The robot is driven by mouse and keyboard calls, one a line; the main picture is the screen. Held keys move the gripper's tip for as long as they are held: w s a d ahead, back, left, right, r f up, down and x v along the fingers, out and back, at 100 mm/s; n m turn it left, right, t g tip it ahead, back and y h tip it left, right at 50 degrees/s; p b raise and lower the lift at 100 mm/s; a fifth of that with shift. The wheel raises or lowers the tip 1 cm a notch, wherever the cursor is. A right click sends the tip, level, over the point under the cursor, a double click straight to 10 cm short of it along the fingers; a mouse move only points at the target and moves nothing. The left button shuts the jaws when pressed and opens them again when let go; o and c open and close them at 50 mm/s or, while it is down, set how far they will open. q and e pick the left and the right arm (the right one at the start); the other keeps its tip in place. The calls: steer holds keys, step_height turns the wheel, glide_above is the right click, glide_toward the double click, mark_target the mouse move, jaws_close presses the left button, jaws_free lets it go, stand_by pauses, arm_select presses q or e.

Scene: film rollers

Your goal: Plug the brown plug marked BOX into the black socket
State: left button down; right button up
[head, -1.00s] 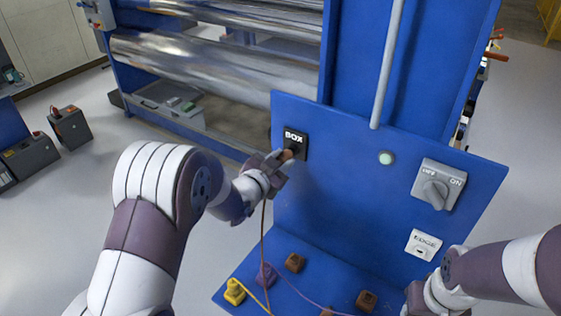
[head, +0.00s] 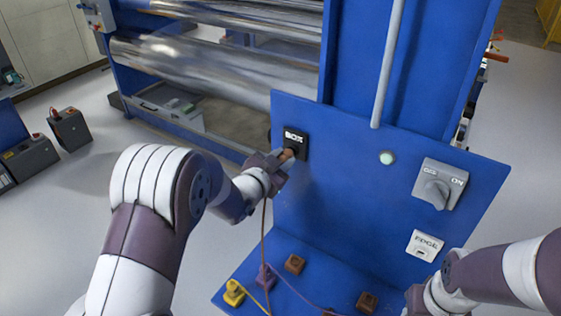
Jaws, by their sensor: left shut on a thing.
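The black socket (head: 294,142) marked BOX is on the upper left of the blue upright panel. My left gripper (head: 283,160) is right at the socket's lower edge, shut on a brown plug (head: 287,154). The plug's front end meets the socket face; I cannot tell how deep it sits. A thin reddish cord hangs down from the plug. Its marking is hidden. My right gripper (head: 413,300) is low at the right, beside the panel's shelf; its fingers are mostly hidden.
The blue shelf (head: 285,297) holds a yellow plug (head: 233,293), a purple plug (head: 266,276) and brown plugs (head: 294,264) (head: 367,302). A grey OFF/ON switch (head: 438,185), a pale round light (head: 386,157) and a white socket (head: 424,245) are on the panel. Metal rollers (head: 210,70) lie behind.

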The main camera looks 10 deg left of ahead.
arm_select(q)
steer(key=shift+w+d, duration=0.15)
steer(key=shift+w, duration=0.2)
steer(key=c, duration=0.8)
jaws_free()
steer(key=shift+o, duration=0.2)
